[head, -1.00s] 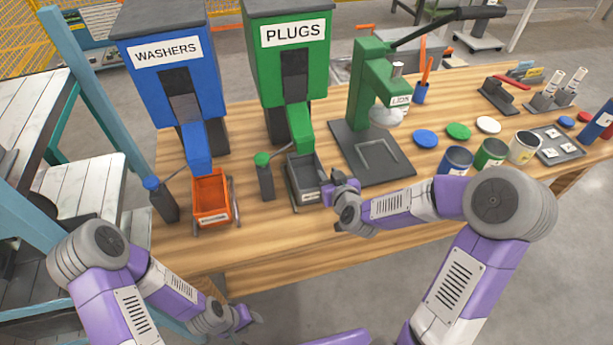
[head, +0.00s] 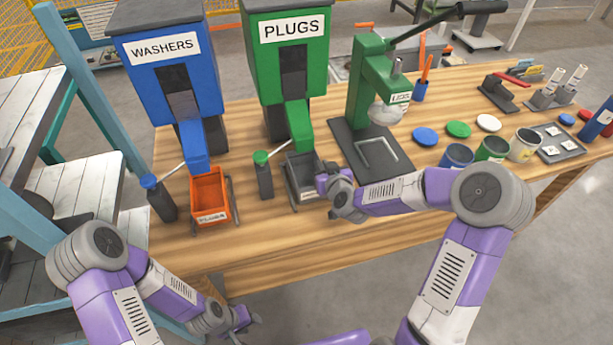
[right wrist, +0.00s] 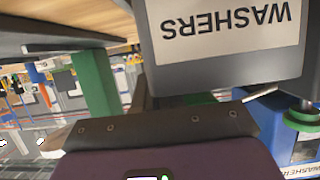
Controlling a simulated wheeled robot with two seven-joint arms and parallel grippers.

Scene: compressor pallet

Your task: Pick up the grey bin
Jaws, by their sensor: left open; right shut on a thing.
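The grey bin (head: 296,178) is at the rack below the spout of the green PLUGS dispenser (head: 290,60). My right gripper (head: 324,184) is shut on the bin's right side near its front. In the right wrist view the bin (right wrist: 285,70) fills the upper right, its WASHERS label upside down, against the dark gripper edge (right wrist: 160,125). The bin looks about level; I cannot tell whether it is clear of its rack. My left gripper (head: 238,322) is open and empty, low in front of the table.
An orange bin (head: 209,197) stands below the blue WASHERS dispenser (head: 165,60). A small post with a green cap (head: 263,175) is just left of the grey bin. The green press (head: 370,95) stands to its right. The wooden table front (head: 270,245) is clear.

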